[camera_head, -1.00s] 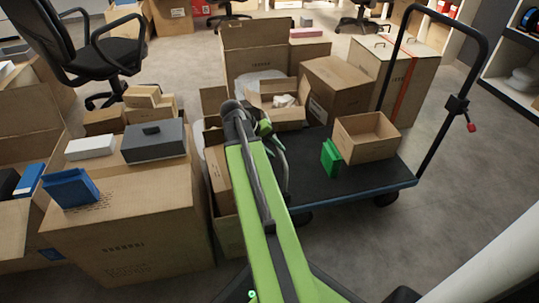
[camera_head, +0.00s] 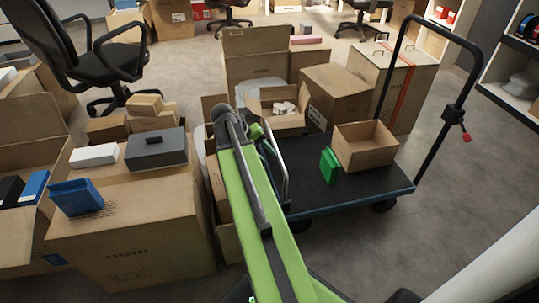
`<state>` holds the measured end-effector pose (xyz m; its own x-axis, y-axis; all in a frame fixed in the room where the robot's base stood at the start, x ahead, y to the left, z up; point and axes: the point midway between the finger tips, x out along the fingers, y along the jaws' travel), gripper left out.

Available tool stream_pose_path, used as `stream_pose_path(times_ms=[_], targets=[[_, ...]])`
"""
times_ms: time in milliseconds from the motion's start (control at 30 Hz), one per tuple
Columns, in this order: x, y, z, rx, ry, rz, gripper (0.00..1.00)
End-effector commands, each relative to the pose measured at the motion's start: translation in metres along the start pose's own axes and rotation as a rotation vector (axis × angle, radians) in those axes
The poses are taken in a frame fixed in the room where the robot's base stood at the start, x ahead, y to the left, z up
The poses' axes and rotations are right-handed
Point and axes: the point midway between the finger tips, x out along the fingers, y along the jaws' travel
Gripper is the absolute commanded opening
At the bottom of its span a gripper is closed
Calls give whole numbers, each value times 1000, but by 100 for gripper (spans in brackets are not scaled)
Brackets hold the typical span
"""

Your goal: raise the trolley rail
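The trolley (camera_head: 318,196) has a dark flat deck with a blue edge and a tall black push handle (camera_head: 470,75) at its right end. A thin grey metal rail (camera_head: 281,168) stands at the deck's left end, right beside my green arm. Its lower left part is hidden by the arm. My gripper (camera_head: 257,131) is at the far end of the arm, by the top of the rail. Only a small green part of it shows, so I cannot see its fingers or whether it touches the rail.
An open carton (camera_head: 366,147) and a green box (camera_head: 329,165) sit on the deck. Larger cartons (camera_head: 335,95) stand behind. A big carton (camera_head: 130,235) with a blue box and a grey box on top is at left. The floor (camera_head: 440,220) at right is clear.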

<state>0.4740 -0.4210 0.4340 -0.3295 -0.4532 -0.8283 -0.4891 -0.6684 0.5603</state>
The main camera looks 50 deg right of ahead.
Motion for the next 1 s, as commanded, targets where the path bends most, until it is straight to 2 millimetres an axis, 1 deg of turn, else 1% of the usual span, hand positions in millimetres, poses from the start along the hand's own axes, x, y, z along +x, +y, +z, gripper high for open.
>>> stream_pose_path(times_ms=[33,100,300,400,500,600,1000], targets=[[-26,8,-1,-2,2,1,36],[-46,8,-1,-2,2,2,36],[-98,8,-1,0,1,4,36],[-116,6,0,0,0,5,36],[-127,5,0,2,-1,6,36],[-132,4,0,3,-1,6,36],[-131,2,0,4,-2,6,36]])
